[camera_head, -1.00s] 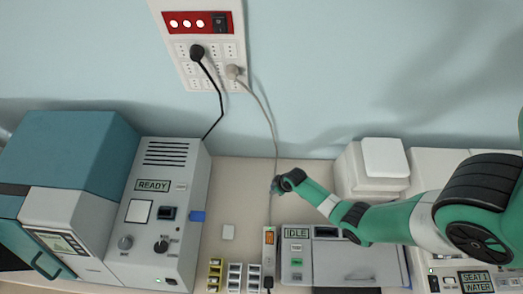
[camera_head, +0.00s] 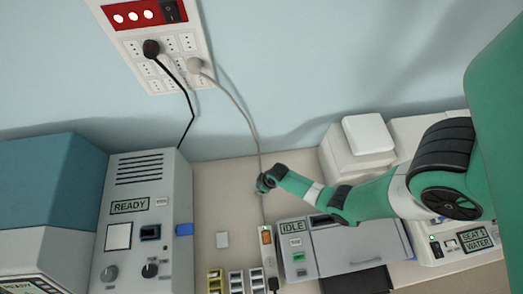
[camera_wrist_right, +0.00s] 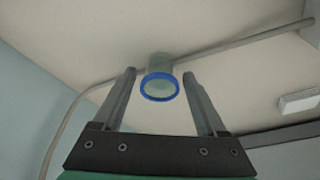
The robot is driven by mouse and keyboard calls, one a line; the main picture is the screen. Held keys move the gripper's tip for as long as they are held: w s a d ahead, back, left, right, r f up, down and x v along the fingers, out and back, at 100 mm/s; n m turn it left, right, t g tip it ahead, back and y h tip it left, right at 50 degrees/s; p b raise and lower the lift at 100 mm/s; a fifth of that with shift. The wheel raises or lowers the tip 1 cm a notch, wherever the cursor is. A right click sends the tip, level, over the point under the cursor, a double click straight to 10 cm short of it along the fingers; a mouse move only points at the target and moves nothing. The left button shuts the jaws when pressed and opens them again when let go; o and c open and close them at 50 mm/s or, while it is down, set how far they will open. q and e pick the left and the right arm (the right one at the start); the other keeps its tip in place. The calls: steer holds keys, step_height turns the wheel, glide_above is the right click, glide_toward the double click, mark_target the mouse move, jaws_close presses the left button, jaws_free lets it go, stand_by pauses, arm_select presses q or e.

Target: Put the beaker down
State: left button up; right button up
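The beaker (camera_wrist_right: 160,80) shows in the right wrist view as a small clear vessel with a blue rim, its open end facing the camera. It stands between and just past the fingertips of my right gripper (camera_wrist_right: 160,75). The fingers are apart, with a narrow gap visible on each side of the beaker. In the head view my right gripper (camera_head: 266,183) is a small dark shape over the bench, near the wall; the beaker cannot be clearly made out there. My left gripper is not in view.
A READY machine (camera_head: 140,225) stands at left. An IDLE machine (camera_head: 345,248) stands in front of my right arm, beside a power strip (camera_head: 267,250). Small racks (camera_head: 236,281) are at the front. A grey cable (camera_head: 240,110) runs down near the gripper. Bare bench (camera_head: 215,195) lies left of it.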

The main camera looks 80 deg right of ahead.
steer(key=p+v, duration=0.5)
steer(key=shift+w+r, duration=0.1)
steer(key=shift+r, duration=0.3)
arm_select(q)
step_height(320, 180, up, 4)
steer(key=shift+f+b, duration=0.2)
steer(key=shift+b, duration=0.55)
arm_select(e)
steer(key=s, duration=0.4)
steer(key=s+a, duration=0.1)
steer(key=s, duration=0.3)
steer(key=s+a, duration=0.1)
steer(key=s, duration=0.3)
steer(key=shift+a+f, duration=0.2)
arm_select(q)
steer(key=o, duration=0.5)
arm_select(e)
steer(key=shift+w, duration=0.1)
